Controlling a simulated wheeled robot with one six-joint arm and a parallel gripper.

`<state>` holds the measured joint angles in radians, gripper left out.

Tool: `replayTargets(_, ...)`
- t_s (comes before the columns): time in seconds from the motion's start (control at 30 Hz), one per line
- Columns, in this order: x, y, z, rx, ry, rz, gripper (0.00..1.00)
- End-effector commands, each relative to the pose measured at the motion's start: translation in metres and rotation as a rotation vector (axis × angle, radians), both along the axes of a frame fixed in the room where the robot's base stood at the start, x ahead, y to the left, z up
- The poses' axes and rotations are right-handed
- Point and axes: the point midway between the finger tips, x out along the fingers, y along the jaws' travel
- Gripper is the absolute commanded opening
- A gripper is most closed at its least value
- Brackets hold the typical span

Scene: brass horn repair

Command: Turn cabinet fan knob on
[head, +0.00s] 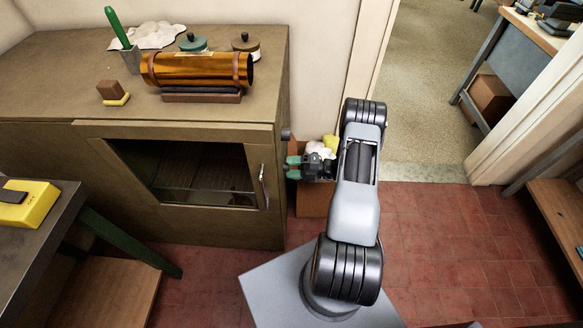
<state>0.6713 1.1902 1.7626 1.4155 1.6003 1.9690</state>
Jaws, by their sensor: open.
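The cabinet (100,190) is a wide olive-brown unit on the left, with a windowed door at its front. A small dark round knob (286,134) sticks out near the top of its right side; it looks like the fan knob, but its turned position cannot be read. My gripper (291,167), with green fingertips, points left toward the cabinet's right side. It is open, with nothing seen between the fingers. In the picture it lies just below the knob and right of the door handle; the depth gap to the cabinet cannot be told.
A metal door handle (263,187) stands out at the cabinet front. A brown box (312,200) with white and yellow contents is beneath my gripper. A brass tube (200,69) and jars stand on the cabinet top.

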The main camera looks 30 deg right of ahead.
Motion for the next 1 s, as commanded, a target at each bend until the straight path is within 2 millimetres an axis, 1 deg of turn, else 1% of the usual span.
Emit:
replayTargets(0.17,-0.011,-0.022,-0.001,0.0,-0.001,-0.006,0.57)
replayTargets(0.4,-0.036,-0.065,-0.001,-0.001,-0.001,-0.005,0.57)
replayTargets(0.6,-0.053,-0.095,-0.001,0.0,-0.001,-0.004,0.57)
replayTargets(0.8,-0.063,-0.113,0.0,0.0,-0.001,-0.002,0.57)
replayTargets(1.0,-0.066,-0.118,0.0,0.0,0.0,-0.001,0.57)
